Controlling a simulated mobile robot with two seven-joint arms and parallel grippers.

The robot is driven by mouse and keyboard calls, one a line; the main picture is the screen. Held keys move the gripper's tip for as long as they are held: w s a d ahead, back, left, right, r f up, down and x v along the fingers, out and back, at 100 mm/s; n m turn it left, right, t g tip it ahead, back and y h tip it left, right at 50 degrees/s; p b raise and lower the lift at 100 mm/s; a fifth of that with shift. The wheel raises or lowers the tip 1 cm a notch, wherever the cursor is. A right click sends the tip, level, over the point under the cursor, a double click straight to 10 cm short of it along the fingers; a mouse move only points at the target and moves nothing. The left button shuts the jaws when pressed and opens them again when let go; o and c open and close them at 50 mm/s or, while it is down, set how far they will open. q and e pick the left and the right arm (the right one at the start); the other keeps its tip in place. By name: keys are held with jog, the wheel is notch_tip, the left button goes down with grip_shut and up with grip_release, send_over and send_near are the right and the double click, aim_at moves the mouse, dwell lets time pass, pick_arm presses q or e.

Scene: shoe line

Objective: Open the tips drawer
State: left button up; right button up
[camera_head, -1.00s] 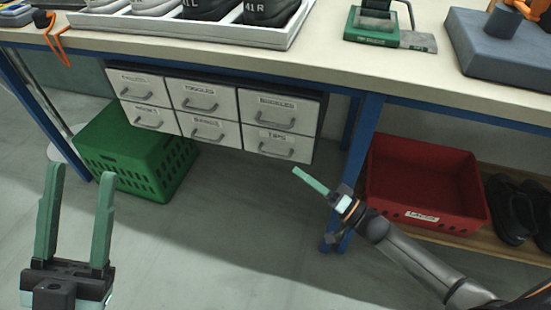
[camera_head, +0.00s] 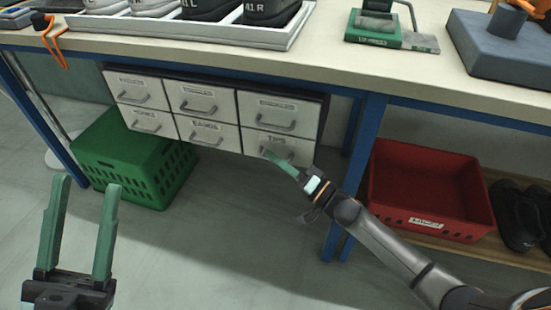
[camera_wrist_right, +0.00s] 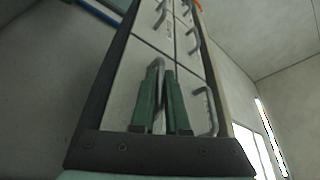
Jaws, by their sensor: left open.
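The tips drawer (camera_head: 302,148) is the bottom right drawer of a white drawer unit hung under the bench. Its front looks flush with the others. Its grey handle (camera_wrist_right: 159,92) shows between the green fingers in the right wrist view. My right gripper (camera_head: 268,154) reaches the drawer front, partly covering the handle in the head view. In the right wrist view my right gripper (camera_wrist_right: 162,100) has its fingers close together on both sides of the handle, with little gap. My left gripper (camera_head: 88,190) is open and empty, over the floor at the lower left.
A green crate (camera_head: 135,165) stands on the floor left of the drawers. A red bin (camera_head: 430,190) and dark shoes sit on a low shelf at the right. A blue bench leg (camera_head: 362,150) is close to my right arm. The floor before the drawers is clear.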

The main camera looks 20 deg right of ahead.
grip_shut()
dwell(1.0)
